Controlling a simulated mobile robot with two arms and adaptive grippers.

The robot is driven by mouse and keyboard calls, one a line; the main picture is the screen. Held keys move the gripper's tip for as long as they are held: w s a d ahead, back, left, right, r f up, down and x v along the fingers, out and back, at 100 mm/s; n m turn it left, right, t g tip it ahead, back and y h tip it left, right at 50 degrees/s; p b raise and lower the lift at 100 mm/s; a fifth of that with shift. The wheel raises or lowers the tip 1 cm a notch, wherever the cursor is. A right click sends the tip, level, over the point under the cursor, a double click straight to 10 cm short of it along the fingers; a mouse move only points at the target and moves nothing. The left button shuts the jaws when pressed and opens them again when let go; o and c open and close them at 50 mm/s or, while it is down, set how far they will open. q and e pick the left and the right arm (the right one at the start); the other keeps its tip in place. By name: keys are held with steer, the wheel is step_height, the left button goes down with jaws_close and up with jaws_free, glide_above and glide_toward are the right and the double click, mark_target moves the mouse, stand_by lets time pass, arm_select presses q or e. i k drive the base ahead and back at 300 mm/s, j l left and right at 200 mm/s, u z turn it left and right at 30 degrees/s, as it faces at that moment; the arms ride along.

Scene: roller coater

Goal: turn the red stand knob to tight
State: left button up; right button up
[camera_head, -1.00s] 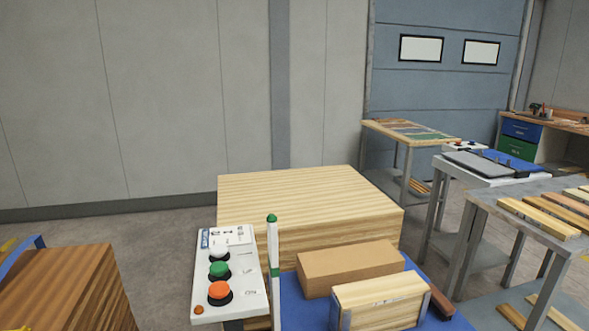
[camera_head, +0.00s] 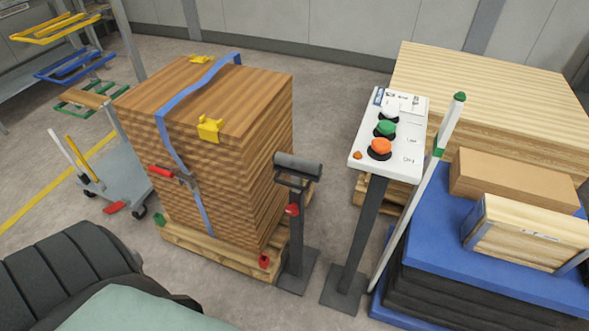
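The red stand knob (camera_head: 292,210) sits on the post of a dark roller stand (camera_head: 297,245), just below its head. The stand has a grey roller (camera_head: 298,165) across the top and a flat base plate on the floor. It stands between the strapped wood stack and the button pedestal. The knob is small here, and I cannot tell how tight it is. Neither of my grippers is in view.
A strapped wood stack (camera_head: 270,130) on a pallet (camera_head: 215,255) stands left of the stand. A button pedestal (camera_head: 362,230) stands close on its right, beside a white pole (camera_head: 405,230) and a blue-topped pile (camera_head: 440,215). A cart (camera_head: 120,185) is at left.

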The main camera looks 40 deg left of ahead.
mark_target(292, 210)
steer(key=u, duration=1.05)
